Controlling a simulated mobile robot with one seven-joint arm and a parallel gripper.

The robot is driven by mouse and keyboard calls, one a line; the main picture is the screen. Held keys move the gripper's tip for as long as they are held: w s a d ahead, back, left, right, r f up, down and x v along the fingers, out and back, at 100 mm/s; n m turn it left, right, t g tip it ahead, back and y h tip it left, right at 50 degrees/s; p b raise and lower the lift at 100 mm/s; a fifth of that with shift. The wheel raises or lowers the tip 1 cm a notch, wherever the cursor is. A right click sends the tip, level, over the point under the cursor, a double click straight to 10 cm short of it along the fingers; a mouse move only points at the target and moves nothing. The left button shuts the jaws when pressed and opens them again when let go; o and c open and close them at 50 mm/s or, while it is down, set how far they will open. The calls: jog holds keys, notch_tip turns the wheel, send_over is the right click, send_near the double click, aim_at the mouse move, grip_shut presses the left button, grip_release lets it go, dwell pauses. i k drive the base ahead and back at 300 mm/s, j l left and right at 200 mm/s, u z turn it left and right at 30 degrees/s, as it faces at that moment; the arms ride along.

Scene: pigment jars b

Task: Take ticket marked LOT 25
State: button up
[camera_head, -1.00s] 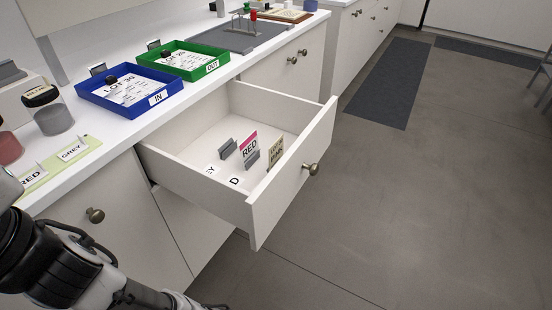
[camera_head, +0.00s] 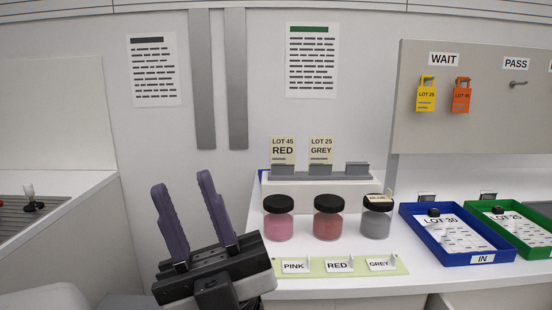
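A yellow tag (camera_head: 425,95) marked LOT 25 hangs under the WAIT label on the wall board. A cream card (camera_head: 321,150) reading LOT 25 GREY stands in the back rack, beside a cream card (camera_head: 283,151) reading LOT 45 RED. A sheet (camera_head: 512,227) in the green tray also seems to read LOT 25. My gripper (camera_head: 180,182) is raised at the lower left, fingers up and apart, with nothing between them. It is left of the rack and touches none of these.
Pink (camera_head: 279,218), red (camera_head: 328,218) and grey (camera_head: 377,217) jars stand before the rack, behind a green label strip (camera_head: 345,266). A blue IN tray (camera_head: 433,250) and a green tray (camera_head: 487,222) are at right. An orange tag (camera_head: 461,96) hangs beside the yellow one.

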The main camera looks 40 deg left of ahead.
aim_at(321, 148)
jog(key=i+j+u, duration=0.1)
jog(key=u, duration=0.95)
